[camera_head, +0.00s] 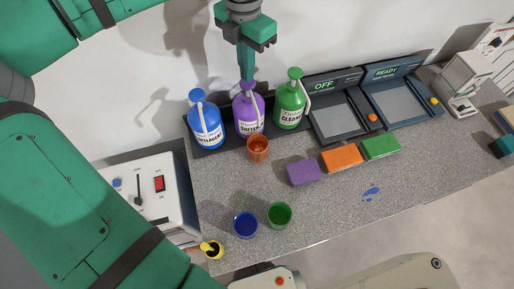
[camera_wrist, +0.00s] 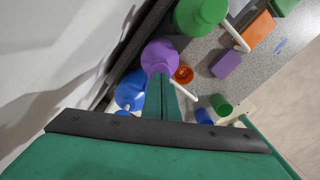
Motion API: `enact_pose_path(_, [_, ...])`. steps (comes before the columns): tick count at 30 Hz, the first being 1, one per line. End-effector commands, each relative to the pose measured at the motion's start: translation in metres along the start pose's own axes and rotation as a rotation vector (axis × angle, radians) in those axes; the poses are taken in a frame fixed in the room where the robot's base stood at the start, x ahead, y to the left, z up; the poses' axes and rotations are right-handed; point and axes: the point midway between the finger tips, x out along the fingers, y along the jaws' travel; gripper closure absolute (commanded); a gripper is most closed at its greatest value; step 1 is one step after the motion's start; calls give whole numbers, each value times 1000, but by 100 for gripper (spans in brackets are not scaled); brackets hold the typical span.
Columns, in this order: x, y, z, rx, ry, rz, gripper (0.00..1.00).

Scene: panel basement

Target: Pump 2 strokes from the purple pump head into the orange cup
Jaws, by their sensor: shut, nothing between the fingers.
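The purple pump bottle (camera_head: 247,116) stands upright in a dark rack between a blue and a green bottle. Its purple pump head (camera_wrist: 160,57) lies just beyond my fingertips in the wrist view. My gripper (camera_head: 247,78) is shut and empty, pointing down right above or at the pump head; I cannot tell if it touches. The orange cup (camera_head: 258,149) stands upright on the counter directly in front of the purple bottle, below its spout. The cup also shows in the wrist view (camera_wrist: 184,75); I cannot make out its contents.
Blue (camera_head: 206,124) and green (camera_head: 290,103) pump bottles flank the purple one. Blue (camera_head: 245,224) and green (camera_head: 279,215) cups stand near the front edge. Purple, orange and green blocks (camera_head: 341,158) lie right of centre. Two dark scales (camera_head: 340,118) are behind them. A blue spill (camera_head: 371,192) marks the counter.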

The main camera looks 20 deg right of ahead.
Motion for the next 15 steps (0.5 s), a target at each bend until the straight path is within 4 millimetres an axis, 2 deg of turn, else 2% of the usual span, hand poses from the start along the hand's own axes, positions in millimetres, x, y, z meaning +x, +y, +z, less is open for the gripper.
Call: enact_pose_path(15, [-4,0,0,-1,0,1,100])
